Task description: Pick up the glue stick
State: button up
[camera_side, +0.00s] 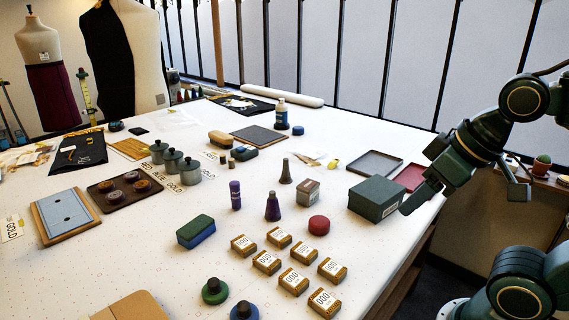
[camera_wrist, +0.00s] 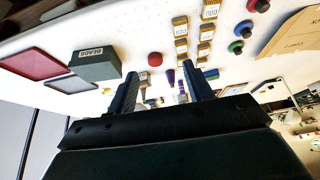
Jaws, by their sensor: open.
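The glue stick looks to be the slim upright purple cylinder (camera_side: 235,195) with a darker cap, standing mid-table in the side view. In the wrist view it seems to be the small purple upright (camera_wrist: 182,89) seen between my fingers, partly hidden. A wider-based purple bottle (camera_side: 273,207) stands close to its right in the side view. My gripper (camera_side: 462,209) is open and empty, high at the table's right edge and well away from the purple cylinder. Its two spread fingers also show in the wrist view (camera_wrist: 163,76).
A dark green box (camera_side: 377,199) stands near my gripper. A red round pad (camera_side: 319,223), a green-blue block (camera_side: 195,231), a small labelled box (camera_side: 307,191) and a grey cone (camera_side: 286,172) surround the purple cylinder. Several labelled brown blocks (camera_side: 293,281) lie in front.

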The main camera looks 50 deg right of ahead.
jog(key=shift+w+r, duration=0.1)
jog(key=w+a+r+n, duration=0.15)
jog(key=w+r, duration=0.25)
jog(key=w, duration=0.6)
jog(key=n+g+y, duration=0.2)
jog(key=n+y, duration=0.1)
jog(key=n, duration=0.3)
send_over(236, 196)
jog(key=s+d, duration=0.3)
notch_tip(236, 196, down, 10)
jog(key=shift+w+d+f+n, duration=0.2)
jog(key=shift+w+n, duration=0.05)
jog(key=shift+f, duration=0.1)
jog(key=shift+x, duration=4.25)
jog(key=shift+d, duration=0.1)
